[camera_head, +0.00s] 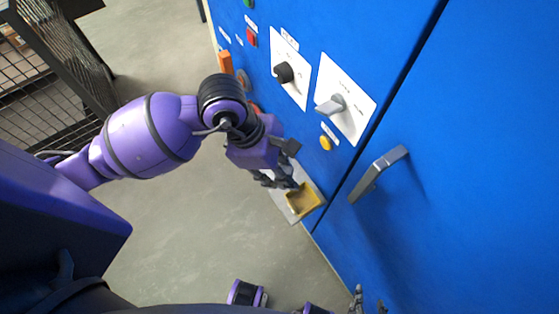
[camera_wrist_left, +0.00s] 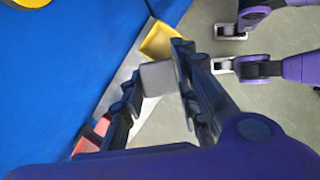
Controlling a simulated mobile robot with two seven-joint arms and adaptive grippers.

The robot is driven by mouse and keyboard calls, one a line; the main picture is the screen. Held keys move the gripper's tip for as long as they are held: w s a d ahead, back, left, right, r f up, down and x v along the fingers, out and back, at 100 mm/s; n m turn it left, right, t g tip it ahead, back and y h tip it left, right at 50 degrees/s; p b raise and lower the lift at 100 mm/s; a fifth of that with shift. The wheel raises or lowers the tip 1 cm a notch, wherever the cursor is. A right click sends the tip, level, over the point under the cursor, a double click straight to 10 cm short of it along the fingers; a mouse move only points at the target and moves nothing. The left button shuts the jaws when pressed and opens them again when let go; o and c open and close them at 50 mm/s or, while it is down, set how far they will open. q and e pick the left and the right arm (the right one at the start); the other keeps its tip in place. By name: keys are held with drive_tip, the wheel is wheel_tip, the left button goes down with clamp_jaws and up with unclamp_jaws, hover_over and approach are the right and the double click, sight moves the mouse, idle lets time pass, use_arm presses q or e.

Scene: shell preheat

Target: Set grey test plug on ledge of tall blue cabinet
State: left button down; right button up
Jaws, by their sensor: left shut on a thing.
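My left gripper (camera_head: 283,180) is low in front of the tall blue cabinet (camera_head: 440,220), above its ledge. In the left wrist view, my left gripper (camera_wrist_left: 155,95) is shut on the grey test plug (camera_wrist_left: 158,78), a small block between the fingers. The fingers hide the plug in the head view. The pale metal ledge (camera_head: 294,219) runs along the cabinet front and also shows in the left wrist view (camera_wrist_left: 128,70). I cannot tell whether the plug touches it. My right gripper (camera_head: 369,300) is at the bottom edge, its two fingertips apart, partly cut off.
A yellow tray (camera_head: 303,200) sits at the ledge's near end, and a red part (camera_wrist_left: 92,136) lies farther along. A door handle (camera_head: 378,172), a grey knob (camera_head: 331,105) and a black knob (camera_head: 284,72) stick out of the cabinet. A dark mesh rack (camera_head: 60,55) stands upper left. The floor between is clear.

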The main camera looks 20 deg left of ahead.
use_arm(q)
drive_tip(key=shift+w+a+f, duration=0.35)
drive_tip(key=shift+w+f, duration=0.65)
drive_tip(key=shift+f, duration=0.6)
drive_tip(key=shift+w+a+f, duration=0.4)
drive_tip(key=shift+w+f, duration=0.55)
drive_tip(key=shift+f, duration=0.65)
drive_tip(key=shift+w+a+f, duration=0.35)
drive_tip(key=shift+w+f, duration=0.65)
drive_tip(key=shift+f, duration=0.6)
drive_tip(key=shift+f+b, duration=0.1)
drive_tip(key=shift+b, duration=0.2)
drive_tip(key=c, duration=1.3)
unclamp_jaws()
drive_tip(key=shift+c, duration=0.2)
drive_tip(key=shift+r, duration=0.2)
drive_tip(key=v, duration=1.2)
drive_tip(key=shift+f, duration=0.1)
